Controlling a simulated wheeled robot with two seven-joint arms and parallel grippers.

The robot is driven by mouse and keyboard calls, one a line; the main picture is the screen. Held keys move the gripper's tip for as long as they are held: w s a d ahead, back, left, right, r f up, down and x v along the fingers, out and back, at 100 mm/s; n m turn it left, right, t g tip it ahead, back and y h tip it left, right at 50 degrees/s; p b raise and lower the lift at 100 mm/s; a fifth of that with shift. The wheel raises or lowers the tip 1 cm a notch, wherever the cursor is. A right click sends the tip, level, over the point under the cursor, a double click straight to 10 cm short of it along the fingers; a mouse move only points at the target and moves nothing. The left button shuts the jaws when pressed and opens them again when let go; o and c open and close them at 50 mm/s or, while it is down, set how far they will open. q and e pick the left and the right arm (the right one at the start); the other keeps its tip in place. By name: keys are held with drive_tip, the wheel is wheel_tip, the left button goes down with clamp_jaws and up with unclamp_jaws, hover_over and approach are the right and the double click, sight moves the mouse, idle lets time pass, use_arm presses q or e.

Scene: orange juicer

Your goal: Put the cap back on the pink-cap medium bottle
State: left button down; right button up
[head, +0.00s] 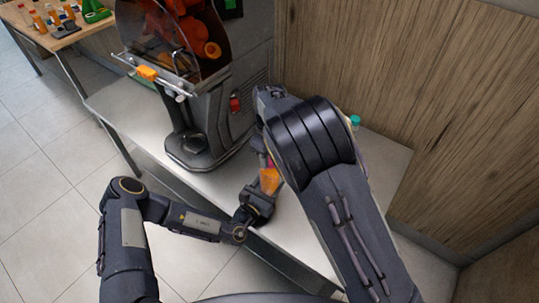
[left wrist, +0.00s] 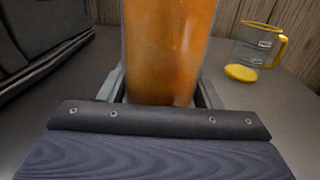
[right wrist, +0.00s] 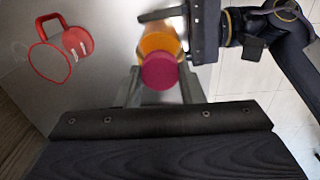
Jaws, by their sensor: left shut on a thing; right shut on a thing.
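The medium bottle (head: 269,181) holds orange juice and stands upright near the front edge of the metal table. My left gripper (head: 258,200) is shut around its body; the juice-filled side fills the middle of the left wrist view (left wrist: 168,50). The pink cap (right wrist: 160,71) is between the fingers of my right gripper (right wrist: 160,88), which is shut on it. In the right wrist view the cap overlaps the top of the bottle (right wrist: 158,42). I cannot tell whether it is seated on the neck. In the head view my right arm hides most of the cap and right gripper.
The juicer (head: 205,100) stands to the left on the table (head: 315,235). A red-handled jug (right wrist: 77,41) and a yellow-handled jug (left wrist: 262,45) with a yellow lid (left wrist: 241,73) are nearby. A teal-topped item (head: 355,120) shows behind my right arm. A wooden wall (head: 400,70) is behind.

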drive_tip(key=m, duration=1.4)
drive_tip(key=shift+m, duration=0.4)
drive_tip(key=o, duration=1.1)
drive_tip(key=shift+r, duration=2.25)
drive_tip(key=shift+c, duration=0.5)
